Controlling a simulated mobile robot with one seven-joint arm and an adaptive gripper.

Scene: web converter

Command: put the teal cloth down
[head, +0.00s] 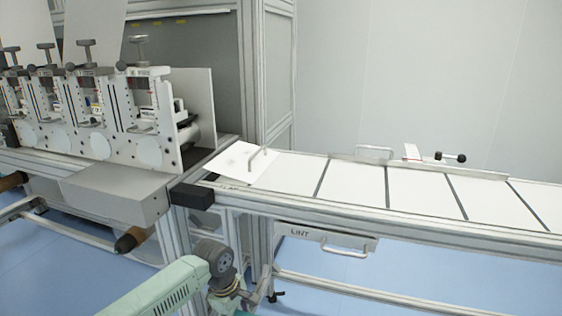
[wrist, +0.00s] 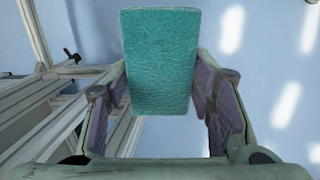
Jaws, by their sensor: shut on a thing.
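The teal cloth (wrist: 160,60) is a flat, textured rectangular pad in the middle of the wrist view. My gripper (wrist: 160,95) is shut on it, with one finger at each side edge of the cloth. Behind the cloth is blue floor, so it hangs in the air, clear of any surface I can see. In the head view part of my arm shows at the bottom, low in front of the machine frame. The gripper and the cloth do not show in the head view.
A white-topped conveyor table (head: 355,180) runs to the right, with a loose white sheet (head: 240,161) at its left end. Below it is a drawer labelled LINT (head: 310,238). The converter machine (head: 100,120) stands at the left. Metal frame bars (wrist: 50,105) are left of my gripper.

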